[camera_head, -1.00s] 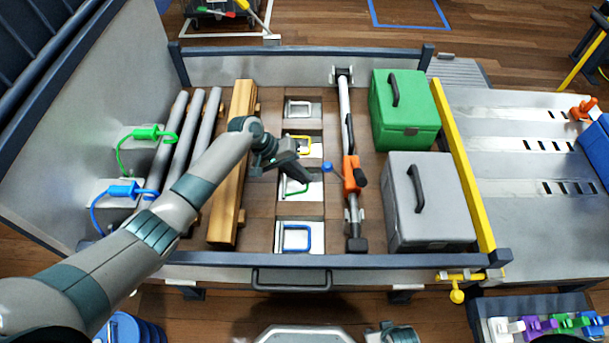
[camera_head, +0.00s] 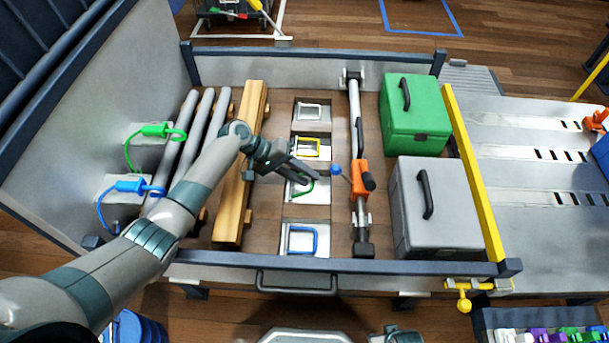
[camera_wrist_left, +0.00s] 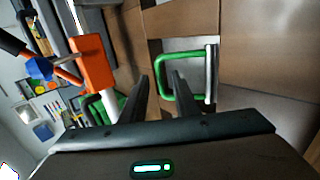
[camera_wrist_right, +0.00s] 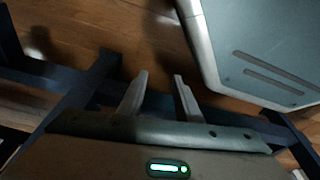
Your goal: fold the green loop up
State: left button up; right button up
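The green loop (camera_head: 306,191) sits on a pale plate (camera_head: 321,208) set in the bed floor, the second plate from the front. In the left wrist view the loop (camera_wrist_left: 164,78) is a U-shaped green handle beside a silver bar (camera_wrist_left: 211,72). My left gripper (camera_head: 317,178) is open at the loop and partly hides it in the head view. In the left wrist view its fingertips (camera_wrist_left: 159,80) lie either side of the loop's outer bar; I cannot tell if they touch. My right gripper (camera_wrist_right: 162,80) is open and empty above the floor.
Blue (camera_head: 302,240), yellow (camera_head: 308,147) and white (camera_head: 310,111) loops are in line with the green one. A wooden beam (camera_head: 240,165) lies left, under my left arm. An orange clamp on a bar (camera_head: 360,180) stands right, with green (camera_head: 415,130) and grey (camera_head: 455,210) boxes beyond.

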jog(key=shift+s, duration=0.1)
pick_arm(q)
jog(key=shift+a+r, duration=0.1)
